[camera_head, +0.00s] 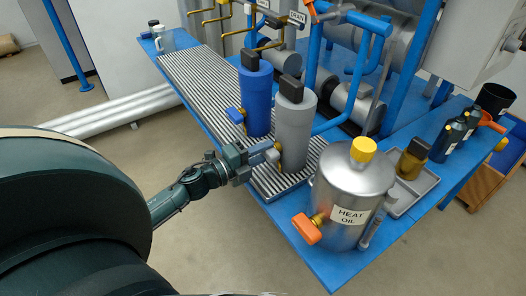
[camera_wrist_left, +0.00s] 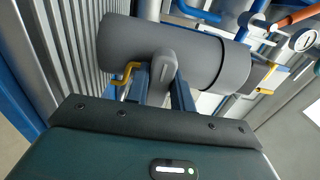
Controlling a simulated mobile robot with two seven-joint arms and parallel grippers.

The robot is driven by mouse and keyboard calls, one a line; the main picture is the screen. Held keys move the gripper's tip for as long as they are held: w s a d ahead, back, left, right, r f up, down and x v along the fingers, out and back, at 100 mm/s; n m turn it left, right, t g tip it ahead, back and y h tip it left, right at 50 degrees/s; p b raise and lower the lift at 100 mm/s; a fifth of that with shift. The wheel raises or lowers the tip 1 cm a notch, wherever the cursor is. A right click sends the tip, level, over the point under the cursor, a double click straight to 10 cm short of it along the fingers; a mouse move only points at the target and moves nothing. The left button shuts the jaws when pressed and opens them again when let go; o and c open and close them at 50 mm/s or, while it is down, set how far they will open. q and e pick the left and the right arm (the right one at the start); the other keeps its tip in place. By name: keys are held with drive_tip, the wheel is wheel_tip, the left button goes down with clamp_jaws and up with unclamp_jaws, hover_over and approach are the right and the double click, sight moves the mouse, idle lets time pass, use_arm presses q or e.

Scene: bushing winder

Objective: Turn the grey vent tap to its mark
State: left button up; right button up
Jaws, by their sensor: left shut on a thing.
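The grey cylinder (camera_head: 293,125) with a black cap stands on the ribbed part of the blue bench. It fills the top of the left wrist view (camera_wrist_left: 210,58). The grey vent tap (camera_wrist_left: 163,68) sits on its side, with brass fitting beside it. My left gripper (camera_head: 262,152) reaches in from the left, low beside the cylinder. In the left wrist view its fingers (camera_wrist_left: 161,88) are shut on the grey tap's handle from both sides. The tap's mark cannot be made out. My right gripper is not in view.
A blue cylinder (camera_head: 255,98) with a blue tap (camera_head: 235,115) stands just behind and left. A steel heat oil can (camera_head: 350,185) with an orange tap (camera_head: 306,229) stands in front, to the right. Pipes and blue frame posts rise behind. The ribbed bench top (camera_head: 195,75) at the left is mostly clear.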

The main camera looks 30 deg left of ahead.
use_arm(q)
drive_tip(key=o, duration=1)
drive_tip(key=v, duration=1.3)
drive_tip(key=shift+s, duration=0.1)
drive_tip(key=shift+d, duration=0.1)
